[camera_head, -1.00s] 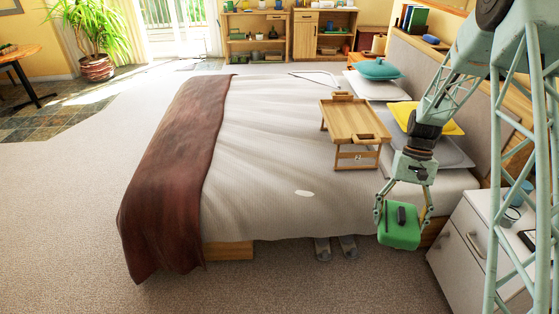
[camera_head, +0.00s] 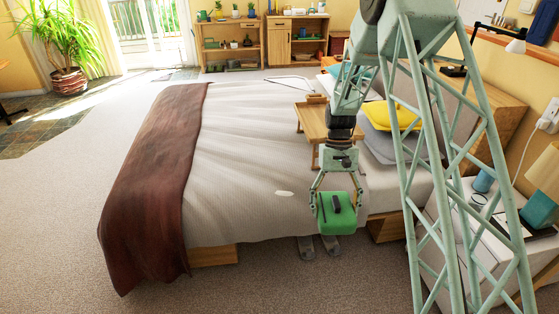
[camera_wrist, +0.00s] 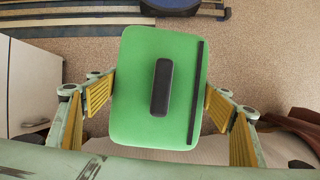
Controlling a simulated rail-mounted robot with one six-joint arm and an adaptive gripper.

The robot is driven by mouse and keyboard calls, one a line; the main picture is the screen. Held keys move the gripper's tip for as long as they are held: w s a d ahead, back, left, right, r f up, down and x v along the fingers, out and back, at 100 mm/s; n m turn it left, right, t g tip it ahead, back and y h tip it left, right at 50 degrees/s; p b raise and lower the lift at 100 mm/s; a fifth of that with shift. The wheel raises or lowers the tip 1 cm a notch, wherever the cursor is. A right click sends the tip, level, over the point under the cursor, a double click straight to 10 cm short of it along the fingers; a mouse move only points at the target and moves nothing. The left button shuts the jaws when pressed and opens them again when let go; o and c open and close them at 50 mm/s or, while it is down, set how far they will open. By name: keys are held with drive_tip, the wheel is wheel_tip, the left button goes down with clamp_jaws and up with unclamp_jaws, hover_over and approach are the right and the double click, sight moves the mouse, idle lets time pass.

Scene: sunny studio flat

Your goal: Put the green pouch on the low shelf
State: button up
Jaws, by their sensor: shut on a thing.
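The green pouch (camera_head: 326,223), a rounded block with a dark bar on its face, hangs at the near right corner of the bed. My gripper (camera_head: 337,203) is shut on it, one finger on each side, and holds it clear of the floor. In the wrist view the pouch (camera_wrist: 135,100) fills the middle, between the yellow pads of my gripper (camera_wrist: 160,98). A wooden shelf unit (camera_head: 231,43) with open low shelves stands against the far wall, well away from the pouch. I cannot tell which shelf is the low shelf.
The bed (camera_head: 240,150) fills the middle, with a wooden tray table (camera_head: 312,118) and yellow cushion (camera_head: 392,116) on it. Slippers (camera_head: 329,245) lie below its near edge. A white nightstand (camera_head: 440,240) stands at right. Carpet (camera_head: 70,190) left of the bed is clear.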

drive_tip(key=shift+w, duration=0.1)
drive_tip(key=shift+w+d+f+n, duration=0.1)
drive_tip(key=shift+w+f+n, duration=0.1)
drive_tip(key=shift+w+n, duration=0.25)
drive_tip(key=w+a+f+n+t+h+p, duration=0.1)
drive_tip(key=w+f+n+t+h+p, duration=0.25)
drive_tip(key=w+n, duration=1.05)
drive_tip(key=w+a+f+n+t+y+p, duration=0.2)
drive_tip(key=w+a+n+t, duration=0.3)
drive_tip(key=w+a+n, duration=0.9)
drive_tip(key=shift+w+f+n+p, duration=0.5)
drive_tip(key=shift+w+n+p, duration=0.15)
drive_tip(key=shift+n, duration=1.4)
drive_tip(key=shift+w, duration=0.2)
